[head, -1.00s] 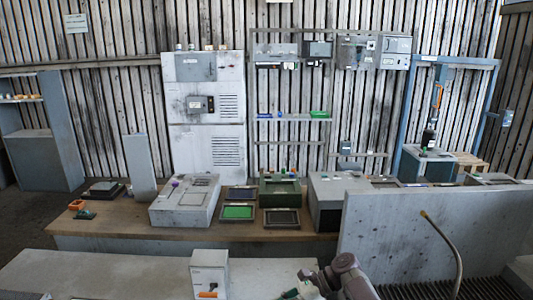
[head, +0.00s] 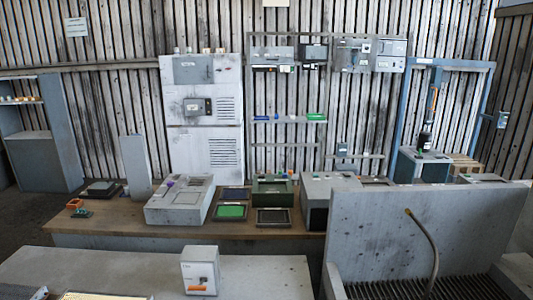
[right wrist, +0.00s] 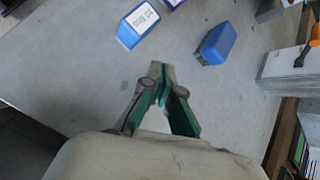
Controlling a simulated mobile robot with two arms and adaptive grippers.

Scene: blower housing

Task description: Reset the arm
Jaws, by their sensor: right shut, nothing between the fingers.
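My right gripper (right wrist: 160,85) shows in the right wrist view with its green-sided fingers together at the tips and nothing between them. It is over a grey surface, apart from the things lying there. A blue block with a white label (right wrist: 138,24) lies ahead of it, and a plain blue block (right wrist: 216,43) lies to the right. Neither gripper shows in the head view now.
A white box with an orange handle (head: 200,270) stands on the near grey bench (head: 255,270). A grey panel (head: 420,235) stands at right. The wooden table (head: 110,222) behind holds trays and a grey unit (head: 180,200). A tall white cabinet (head: 205,145) stands behind.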

